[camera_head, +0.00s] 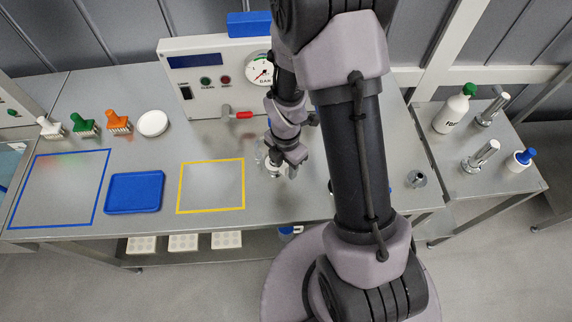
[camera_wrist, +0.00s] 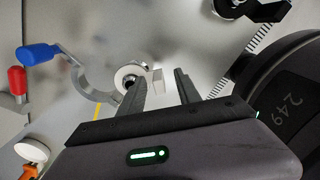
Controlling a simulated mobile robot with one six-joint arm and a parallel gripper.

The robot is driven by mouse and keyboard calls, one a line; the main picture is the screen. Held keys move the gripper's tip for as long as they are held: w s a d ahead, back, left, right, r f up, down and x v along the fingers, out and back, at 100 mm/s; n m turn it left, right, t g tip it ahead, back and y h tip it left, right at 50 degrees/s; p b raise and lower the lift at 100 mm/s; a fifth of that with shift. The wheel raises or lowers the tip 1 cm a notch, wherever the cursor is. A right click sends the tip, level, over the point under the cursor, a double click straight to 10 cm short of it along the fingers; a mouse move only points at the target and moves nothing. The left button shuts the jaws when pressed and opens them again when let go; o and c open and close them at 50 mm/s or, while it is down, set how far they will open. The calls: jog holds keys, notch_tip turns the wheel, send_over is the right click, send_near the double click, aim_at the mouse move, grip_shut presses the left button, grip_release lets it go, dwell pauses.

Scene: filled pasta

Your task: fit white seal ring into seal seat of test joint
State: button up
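In the wrist view, a white ring (camera_wrist: 122,73) with a dark centre lies by the tip of the left finger, partly hidden by it. I cannot tell whether it is the seal ring, or whether it sits in a seat. A small pale piece (camera_wrist: 157,79) is just right of it, between the finger lines. My gripper (camera_wrist: 161,78) has its two dark fingers apart, with no clear grip on anything. In the head view my gripper (camera_head: 284,164) points down close above the bench, beside a small whitish part (camera_head: 275,171), probably the test joint, largely covered.
A curved clamp (camera_wrist: 90,82) with a blue-tipped handle (camera_wrist: 38,54) is left of the ring. The gauge panel (camera_head: 206,88) with a red-handled valve (camera_head: 243,115) stands behind. A yellow-outlined area (camera_head: 211,187) is bare; a blue tray (camera_head: 134,193) is left of it. A metal fitting (camera_head: 416,179) lies right.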

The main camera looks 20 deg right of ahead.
jog(key=shift+r+p, duration=2.85)
jog(key=shift+r, duration=0.65)
jog(key=shift+r, duration=0.1)
